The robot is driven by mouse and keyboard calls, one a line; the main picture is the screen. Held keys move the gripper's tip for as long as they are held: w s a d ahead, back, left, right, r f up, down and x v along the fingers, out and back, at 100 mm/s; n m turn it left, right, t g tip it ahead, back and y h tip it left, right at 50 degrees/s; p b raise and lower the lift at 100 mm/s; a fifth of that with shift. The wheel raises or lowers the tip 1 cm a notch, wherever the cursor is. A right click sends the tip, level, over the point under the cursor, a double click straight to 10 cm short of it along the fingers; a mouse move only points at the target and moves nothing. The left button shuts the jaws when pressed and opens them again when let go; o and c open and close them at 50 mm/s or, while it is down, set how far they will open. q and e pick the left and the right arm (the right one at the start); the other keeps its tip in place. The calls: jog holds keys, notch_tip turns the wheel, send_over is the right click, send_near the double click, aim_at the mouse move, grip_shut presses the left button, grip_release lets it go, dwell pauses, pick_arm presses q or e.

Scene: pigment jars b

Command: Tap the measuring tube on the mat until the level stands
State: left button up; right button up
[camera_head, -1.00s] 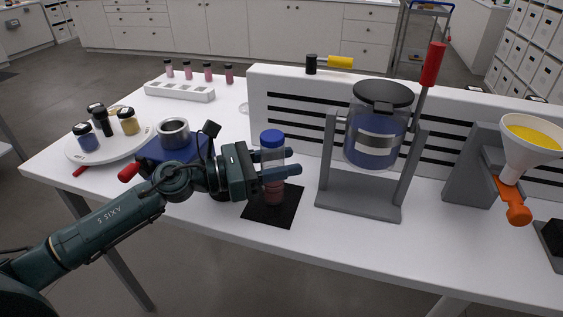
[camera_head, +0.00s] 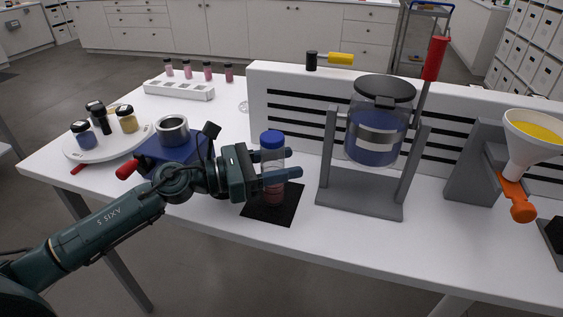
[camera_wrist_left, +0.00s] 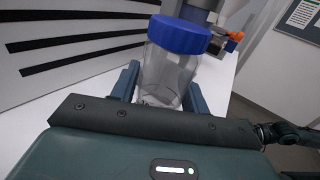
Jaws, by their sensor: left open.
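The measuring tube (camera_head: 273,141) is clear with a blue cap and reddish contents low down. It stands upright on the black mat (camera_head: 261,213), as far as I can tell. My left gripper (camera_head: 291,172) reaches in from the left at the tube's middle, fingers open on either side of it. In the left wrist view the tube (camera_wrist_left: 168,76) stands between the two fingers (camera_wrist_left: 160,90), its blue cap above them. The tube's foot is hidden in that view. My right gripper is not in view.
Right of the mat stands a grey frame (camera_head: 360,195) with a lidded blue drum (camera_head: 376,125). Farther right is a funnel (camera_head: 531,140) with yellow powder and an orange handle. A blue device (camera_head: 165,150) and a white round tray with jars (camera_head: 139,137) lie left. A slotted white panel (camera_head: 300,85) stands behind.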

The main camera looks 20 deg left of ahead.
pick_arm(q)
jog(key=c, duration=0.7)
jog(key=shift+r+p, duration=0.55)
jog(key=shift+r, duration=0.15)
jog(key=o, duration=0.7)
